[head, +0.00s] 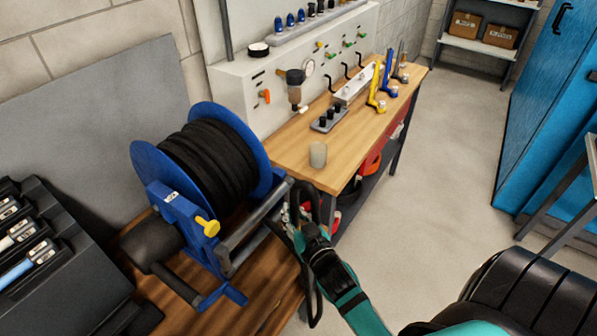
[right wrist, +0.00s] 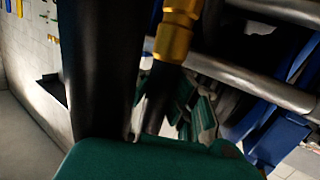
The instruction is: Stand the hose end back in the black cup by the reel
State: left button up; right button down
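The blue reel (head: 215,165) with black hose wound on it stands on the wooden bench at the left. My right gripper (head: 292,214) is just right of the reel's frame, with a loop of black hose (head: 316,290) hanging beside it. In the right wrist view, the hose end (right wrist: 177,30) has a brass fitting and points up. My right gripper's fingers (right wrist: 178,108) appear closed around the black hose just below the fitting. A thick black length (right wrist: 98,70), probably hose, passes close to the camera. I cannot make out the black cup. My left gripper is out of view.
The reel's grey bars (right wrist: 265,88) are close to the gripper. A pale cup-like cylinder (head: 318,155) stands on the bench corner. A black holder with tools (head: 40,250) is at the left. Blue cabinets (head: 545,110) stand at the right, with clear floor between.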

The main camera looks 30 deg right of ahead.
jog(key=shift+m+g+h, duration=0.4)
jog(key=shift+m+h, duration=0.1)
jog(key=shift+m, duration=0.1)
jog(key=w+d, duration=0.4)
jog(key=shift+f, duration=0.1)
pick_arm(q)
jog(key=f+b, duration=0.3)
jog(key=b, duration=0.1)
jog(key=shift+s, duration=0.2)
pick_arm(e)
notch_tip(320, 180, down, 4)
jog(key=shift+d+f, duration=0.1)
jog(key=shift+f, duration=0.05)
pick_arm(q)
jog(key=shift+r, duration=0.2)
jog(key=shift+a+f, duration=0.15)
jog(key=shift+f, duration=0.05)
pick_arm(e)
jog(key=shift+f, duration=0.2)
